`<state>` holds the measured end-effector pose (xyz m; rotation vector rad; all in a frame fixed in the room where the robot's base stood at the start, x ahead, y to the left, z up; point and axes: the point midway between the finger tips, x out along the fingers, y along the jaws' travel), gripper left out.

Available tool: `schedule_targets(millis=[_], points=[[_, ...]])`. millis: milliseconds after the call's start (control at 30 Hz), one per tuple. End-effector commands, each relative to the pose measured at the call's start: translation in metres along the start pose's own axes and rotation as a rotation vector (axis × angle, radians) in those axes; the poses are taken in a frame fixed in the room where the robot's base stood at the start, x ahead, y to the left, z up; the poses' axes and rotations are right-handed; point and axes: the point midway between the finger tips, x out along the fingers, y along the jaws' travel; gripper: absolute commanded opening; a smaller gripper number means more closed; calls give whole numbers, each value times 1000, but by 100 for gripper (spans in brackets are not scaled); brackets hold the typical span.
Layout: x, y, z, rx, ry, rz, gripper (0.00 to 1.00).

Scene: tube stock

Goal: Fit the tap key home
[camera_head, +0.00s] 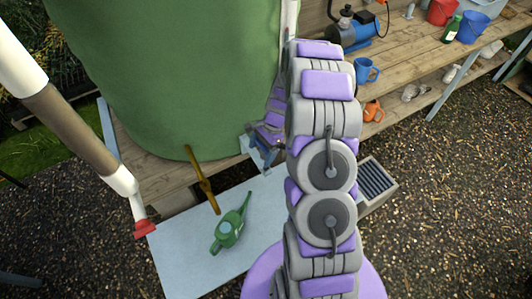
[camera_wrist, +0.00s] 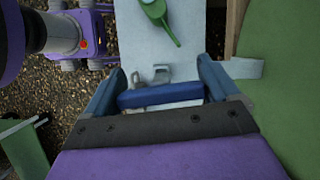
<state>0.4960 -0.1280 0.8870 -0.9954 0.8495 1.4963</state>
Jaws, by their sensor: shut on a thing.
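My gripper (camera_head: 266,155) is beside the right side of the green barrel (camera_head: 165,70). In the wrist view the gripper (camera_wrist: 160,88) is shut on a blue bar (camera_wrist: 162,95) that looks like the handle of the tap key. A grey metal piece with a hooked or forked end (camera_wrist: 150,77) shows just beyond the bar; how it joins the bar is unclear. A long brass piece (camera_head: 202,182), apparently the tap, projects from the barrel's lower front, left of and apart from my gripper. It does not show in the wrist view.
A downpipe with a red end (camera_head: 144,228) hangs at left. A wooden bench (camera_head: 425,55) holds a blue mug (camera_head: 365,71) and other goods. A grated drain (camera_head: 375,180) lies right.

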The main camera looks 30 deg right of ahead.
Motion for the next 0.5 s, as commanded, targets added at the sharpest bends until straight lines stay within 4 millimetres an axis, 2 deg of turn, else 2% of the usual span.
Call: schedule_targets(millis=[133, 500], points=[[7, 7, -13, 95, -3, -42, 52], [18, 8, -29, 106, -12, -49, 52]])
